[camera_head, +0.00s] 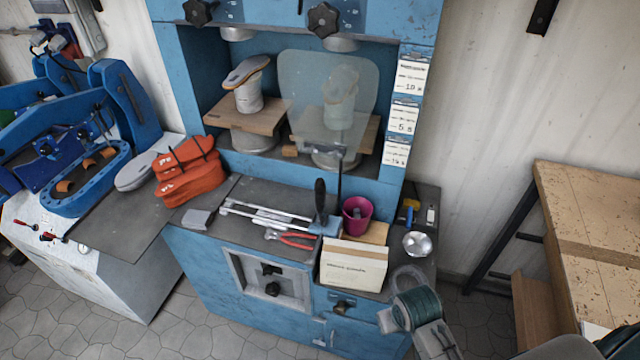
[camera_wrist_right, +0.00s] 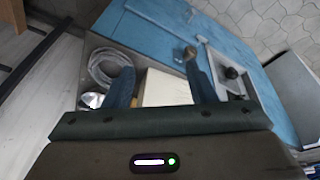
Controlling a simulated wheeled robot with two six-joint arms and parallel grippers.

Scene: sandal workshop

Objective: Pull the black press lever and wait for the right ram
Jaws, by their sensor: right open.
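The blue press (camera_head: 190,70) stands in the centre of the head view. Its right ram (camera_head: 340,44) is above the right sandal form, behind a translucent shield (camera_head: 305,80). The lever (camera_head: 320,197) with a black grip stands upright on a small blue base on the press's bench. My right gripper (camera_head: 414,310) is low at the right front of the bench, apart from the lever. In the right wrist view its two teal fingers (camera_wrist_right: 160,80) are open and empty, with a white box (camera_wrist_right: 166,88) behind the gap. My left gripper is not in view.
A cream box (camera_head: 353,266) and a magenta cup (camera_head: 356,215) stand close to the lever. A wire coil (camera_wrist_right: 110,70) and metal bowl (camera_head: 417,244) lie at the bench's right end. Red-handled pliers (camera_head: 297,241) and an orange bag (camera_head: 187,170) lie to the left.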

